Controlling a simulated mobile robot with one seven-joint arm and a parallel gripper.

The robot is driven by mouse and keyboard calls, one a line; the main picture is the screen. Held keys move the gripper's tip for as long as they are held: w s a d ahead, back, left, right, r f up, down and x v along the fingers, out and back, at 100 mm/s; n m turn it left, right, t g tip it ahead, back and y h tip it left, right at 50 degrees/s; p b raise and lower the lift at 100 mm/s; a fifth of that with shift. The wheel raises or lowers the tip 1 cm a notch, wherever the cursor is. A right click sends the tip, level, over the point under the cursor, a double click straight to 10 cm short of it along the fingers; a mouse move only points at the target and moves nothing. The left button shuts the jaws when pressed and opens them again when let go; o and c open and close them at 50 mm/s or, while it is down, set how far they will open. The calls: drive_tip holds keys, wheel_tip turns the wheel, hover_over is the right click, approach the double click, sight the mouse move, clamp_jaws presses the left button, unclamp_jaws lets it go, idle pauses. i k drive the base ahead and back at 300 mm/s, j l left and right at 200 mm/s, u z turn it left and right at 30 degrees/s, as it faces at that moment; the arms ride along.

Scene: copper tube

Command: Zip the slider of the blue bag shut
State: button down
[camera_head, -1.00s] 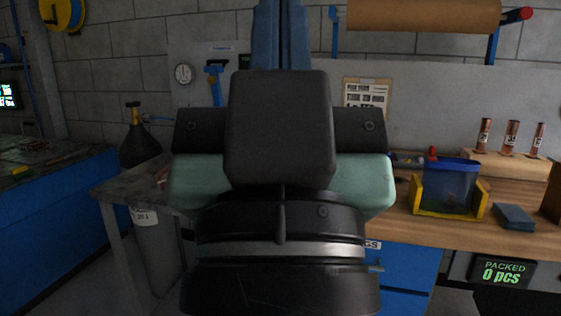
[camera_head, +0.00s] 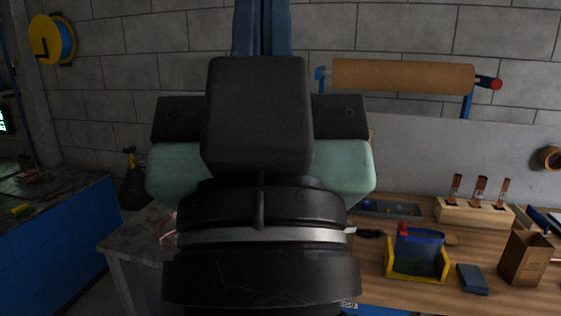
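The blue bag (camera_head: 419,254) stands upright in a yellow holder (camera_head: 417,279) on the wooden bench, right of centre. A small red piece (camera_head: 404,228), which may be the slider, shows at the left end of its top edge. My gripper (camera_head: 262,28) is raised in front of the camera, well to the left of the bag and apart from it. Two blue fingers point up and sit close together. A dark line runs between them, and their tips are cut off by the top of the picture, so I cannot tell whether they are shut.
A wooden block with copper tubes (camera_head: 479,194) stands behind the bag. A dark blue pad (camera_head: 473,279) and an open cardboard box (camera_head: 525,257) are to the bag's right. A blue tray (camera_head: 391,209) lies behind it. A brown paper roll (camera_head: 403,76) hangs above the bench.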

sight(401, 226)
drive_tip(key=i+l, duration=0.9)
drive_tip(key=i, duration=0.15)
